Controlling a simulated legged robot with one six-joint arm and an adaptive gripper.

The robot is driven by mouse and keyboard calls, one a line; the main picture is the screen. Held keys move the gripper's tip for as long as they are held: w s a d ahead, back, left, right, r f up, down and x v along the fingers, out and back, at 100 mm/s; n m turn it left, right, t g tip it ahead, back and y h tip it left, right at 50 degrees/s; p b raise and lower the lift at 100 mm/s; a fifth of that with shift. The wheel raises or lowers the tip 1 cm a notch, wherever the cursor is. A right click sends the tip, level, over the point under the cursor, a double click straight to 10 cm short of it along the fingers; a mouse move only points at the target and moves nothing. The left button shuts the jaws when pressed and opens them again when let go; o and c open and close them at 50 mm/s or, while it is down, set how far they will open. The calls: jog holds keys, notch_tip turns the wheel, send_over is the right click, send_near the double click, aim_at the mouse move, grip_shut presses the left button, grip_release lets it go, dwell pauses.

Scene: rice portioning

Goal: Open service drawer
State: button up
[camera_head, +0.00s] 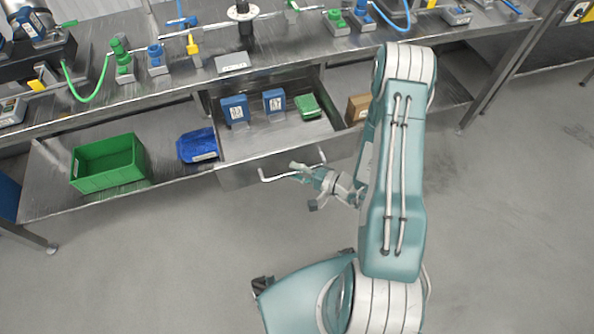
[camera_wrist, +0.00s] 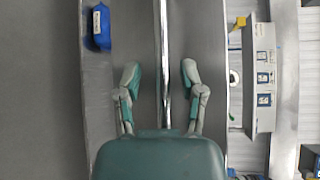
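The service drawer (camera_head: 236,178) hangs under the workbench and stands pulled out, with its inside showing from above. Its bar handle (camera_head: 278,177) runs along the front. My gripper (camera_head: 302,172) is at the handle, near its middle. In the wrist view the handle (camera_wrist: 166,30) runs as a bright upright bar between the two fingers of my gripper (camera_wrist: 160,74). The fingers are apart, one on each side of the bar, with a visible gap on both sides. Contact with the bar does not show.
Two blue boxes (camera_head: 235,109) and a green item (camera_head: 308,106) are in the drawer. A blue tray (camera_head: 198,146) and a green crate (camera_head: 110,164) stand on the lower shelf to the left. A brown box (camera_head: 357,108) is to the right. The floor (camera_head: 150,265) in front is clear.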

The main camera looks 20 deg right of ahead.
jog(key=shift+d, duration=0.1)
jog(key=v, duration=1.2)
dwell(0.4)
jog(key=s+a+r+n+g+h, duration=0.1)
jog(key=s+a+r+n+g, duration=0.1)
jog(key=a+r+n+g, duration=0.45)
jog(key=s+a+r+n+g+h, duration=0.1)
jog(key=a+r+n+g+h, duration=0.3)
jog(key=r, duration=0.6)
jog(key=s+r+t+h, duration=0.2)
jog(key=r+h, duration=0.1)
jog(key=r, duration=0.5)
jog(key=s+d+r+t+h, duration=0.1)
jog(key=s+r+t+h, duration=0.1)
jog(key=r, duration=0.6)
jog(key=shift+s+d+r+t+h, duration=0.2)
jog(key=shift+s+t+h, duration=0.15)
jog(key=shift+s+h, duration=0.4)
jog(key=shift+w, duration=0.15)
